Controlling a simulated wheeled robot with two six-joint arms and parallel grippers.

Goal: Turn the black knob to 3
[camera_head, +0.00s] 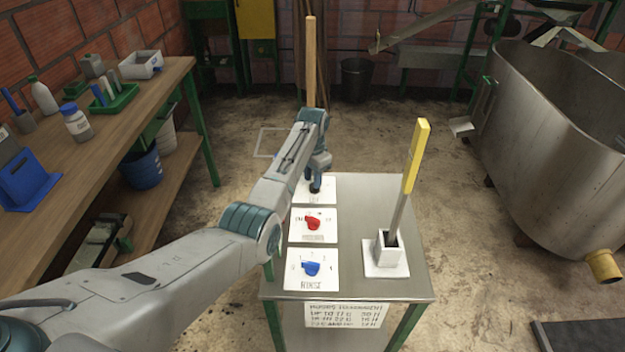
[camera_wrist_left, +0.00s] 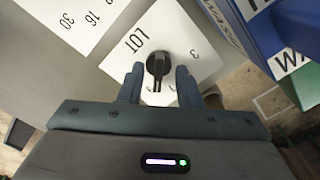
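The black knob (camera_wrist_left: 158,65) sits on a white plate (camera_wrist_left: 183,27) marked "LOT" and "3" in the left wrist view. Its narrow end points down between my fingers, away from the "3" at its right. My left gripper (camera_wrist_left: 161,84) is open, with one finger on each side of the knob's lower end and small gaps showing. In the head view my left gripper (camera_head: 315,183) is over the farthest white plate (camera_head: 326,195) and mostly hides the knob. My right gripper is not in view.
Plates with a red knob (camera_head: 312,222) and a blue knob (camera_head: 311,268) lie nearer on the metal table (camera_head: 350,290). A yellow-handled lever (camera_head: 416,155) stands at the table's right. A wooden bench (camera_head: 125,100) is at left, a large metal tank (camera_head: 545,140) at right.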

